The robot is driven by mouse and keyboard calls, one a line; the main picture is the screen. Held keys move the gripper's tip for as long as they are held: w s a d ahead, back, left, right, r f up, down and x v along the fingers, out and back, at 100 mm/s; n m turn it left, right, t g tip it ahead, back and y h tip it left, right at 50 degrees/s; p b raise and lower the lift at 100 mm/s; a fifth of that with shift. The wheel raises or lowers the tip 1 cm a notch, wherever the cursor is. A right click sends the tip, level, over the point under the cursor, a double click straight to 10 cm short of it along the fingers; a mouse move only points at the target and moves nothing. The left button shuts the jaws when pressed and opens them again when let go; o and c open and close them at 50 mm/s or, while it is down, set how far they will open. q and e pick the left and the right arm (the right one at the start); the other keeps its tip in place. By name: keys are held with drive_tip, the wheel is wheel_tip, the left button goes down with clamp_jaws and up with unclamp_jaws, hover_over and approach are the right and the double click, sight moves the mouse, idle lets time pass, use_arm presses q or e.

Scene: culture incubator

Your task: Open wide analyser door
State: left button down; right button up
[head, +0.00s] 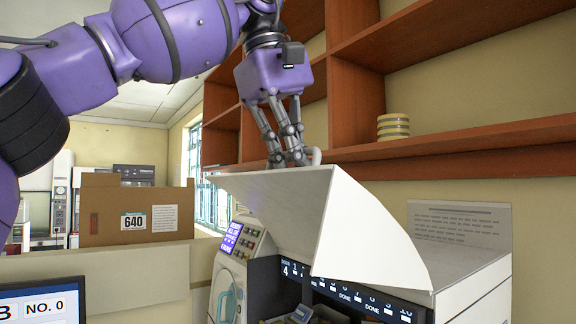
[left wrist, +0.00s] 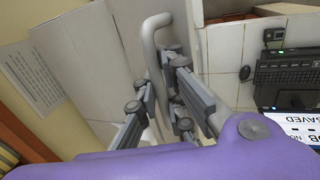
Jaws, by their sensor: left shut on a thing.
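The analyser (head: 470,290) stands at the lower right in the head view. Its wide white door (head: 290,200) is tilted up, with the lit "DONE" slots (head: 345,293) showing beneath its front edge. My left gripper (head: 288,160) is at the door's raised top edge, fingers pointing down, shut on the door's handle (head: 314,156). In the left wrist view the grey bar handle (left wrist: 150,45) runs between the fingers (left wrist: 160,105). The fingers hide part of the handle. My right gripper is not in view.
Wooden shelves (head: 450,145) run along the wall close behind the door, with stacked yellow dishes (head: 393,126) on one. A cardboard box (head: 135,210) marked 640 stands at left. A monitor (head: 42,303) is at lower left.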

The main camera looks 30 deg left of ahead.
use_arm(q)
drive_tip(key=shift+r, duration=0.3)
drive_tip(key=c, duration=2.1)
unclamp_jaws()
drive_tip(key=shift+s+a, duration=0.1)
drive_tip(key=shift+o, duration=1.3)
drive_tip(key=shift+s+a, duration=0.15)
drive_tip(key=shift+s, duration=0.15)
drive_tip(key=shift+w+f, duration=0.1)
drive_tip(key=shift+w, duration=0.15)
drive_tip(key=shift+s+r, duration=0.1)
drive_tip(key=shift+r, duration=0.25)
drive_tip(key=s+a, duration=0.4)
drive_tip(key=s, duration=0.7)
drive_tip(key=shift+s+a+r, duration=0.15)
drive_tip(key=shift+a+r, duration=0.05)
drive_tip(key=shift+r, duration=0.1)
drive_tip(key=shift+s+a, duration=0.1)
drive_tip(key=shift+s, duration=0.05)
